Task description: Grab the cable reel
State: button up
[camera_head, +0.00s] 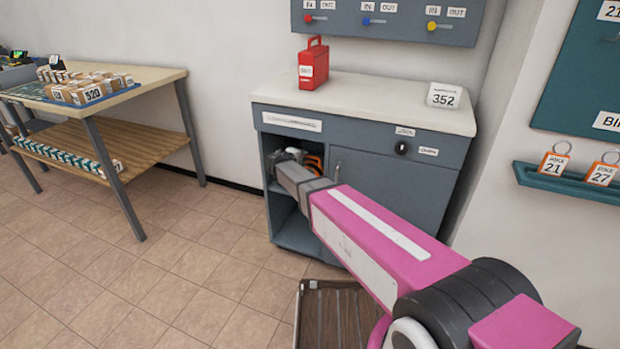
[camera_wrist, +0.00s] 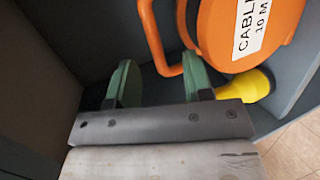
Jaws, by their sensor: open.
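The cable reel (camera_wrist: 248,28) is orange and round, with a white label reading "CABL... 10 M". It stands inside the open compartment of the grey cabinet, and its orange handle (camera_wrist: 157,40) sticks out at its left in the wrist view. In the head view a bit of the reel (camera_head: 314,161) shows behind my arm's end. My gripper (camera_wrist: 158,82) is open, its two green fingers apart and empty. The right finger is close to the handle and the reel's lower left edge; I cannot tell whether they touch. My gripper (camera_head: 286,157) is at the compartment opening in the head view.
A yellow thing (camera_wrist: 258,84) lies just below the reel. The grey cabinet (camera_head: 395,190) closes in around the gripper, with a side wall (camera_wrist: 45,65) at left. A slatted crate (camera_head: 335,315) is on the floor.

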aim_at(309, 157)
jog(key=x, duration=0.2)
jog(key=d+x, duration=0.1)
jog(key=x, duration=0.2)
jog(key=shift+s+r, duration=0.15)
jog(key=shift+s, duration=0.05)
grip_shut()
jog(key=shift+a, duration=0.15)
dwell(1.0)
